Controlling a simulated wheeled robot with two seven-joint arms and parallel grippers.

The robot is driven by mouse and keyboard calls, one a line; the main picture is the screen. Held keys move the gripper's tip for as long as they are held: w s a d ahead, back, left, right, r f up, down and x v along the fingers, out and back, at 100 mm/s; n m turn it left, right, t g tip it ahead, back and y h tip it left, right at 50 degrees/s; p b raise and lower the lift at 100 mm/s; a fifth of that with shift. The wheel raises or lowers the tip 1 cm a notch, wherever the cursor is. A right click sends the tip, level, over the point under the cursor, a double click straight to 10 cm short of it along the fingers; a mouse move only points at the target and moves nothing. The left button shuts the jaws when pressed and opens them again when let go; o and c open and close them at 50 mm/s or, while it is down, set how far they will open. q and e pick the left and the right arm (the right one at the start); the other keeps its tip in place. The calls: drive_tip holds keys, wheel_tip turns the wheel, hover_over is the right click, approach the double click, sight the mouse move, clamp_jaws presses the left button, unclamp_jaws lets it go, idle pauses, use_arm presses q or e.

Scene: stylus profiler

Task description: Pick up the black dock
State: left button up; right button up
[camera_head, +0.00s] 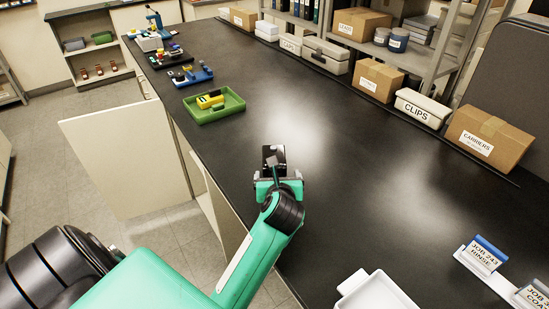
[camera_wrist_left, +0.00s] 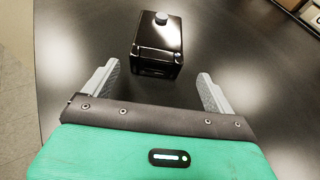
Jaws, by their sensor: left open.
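The black dock (camera_wrist_left: 158,50) is a glossy black box with a grey round knob on top. In the left wrist view it stands on the dark bench, just beyond the fingertips and roughly centred between them. My left gripper (camera_wrist_left: 158,80) is open and empty, with one grey finger on each side and a gap to the dock. In the head view the dock (camera_head: 273,154) shows just past my left gripper (camera_head: 276,174), which partly hides it. My right gripper is not in view.
A green tray (camera_head: 232,110) with a yellow item lies farther up the bench. Boxes labelled CLIPS (camera_head: 423,108) and CARRIERS (camera_head: 488,138) line the right side. A white tray (camera_head: 376,290) and job cards (camera_head: 483,254) are nearer. The bench around the dock is clear.

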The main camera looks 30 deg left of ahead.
use_arm(q)
drive_tip(key=shift+w+a+p, duration=0.45)
drive_tip(key=shift+w+a, duration=0.3)
drive_tip(key=shift+a, duration=0.1)
drive_tip(key=x, duration=0.3)
drive_tip(key=shift+w+a+f+p, duration=0.1)
drive_tip(key=shift+a+p, duration=0.1)
drive_tip(key=shift+p, duration=0.15)
drive_tip(key=shift+w, duration=0.1)
drive_tip(key=c, duration=1.2)
drive_tip(key=shift+o, duration=0.2)
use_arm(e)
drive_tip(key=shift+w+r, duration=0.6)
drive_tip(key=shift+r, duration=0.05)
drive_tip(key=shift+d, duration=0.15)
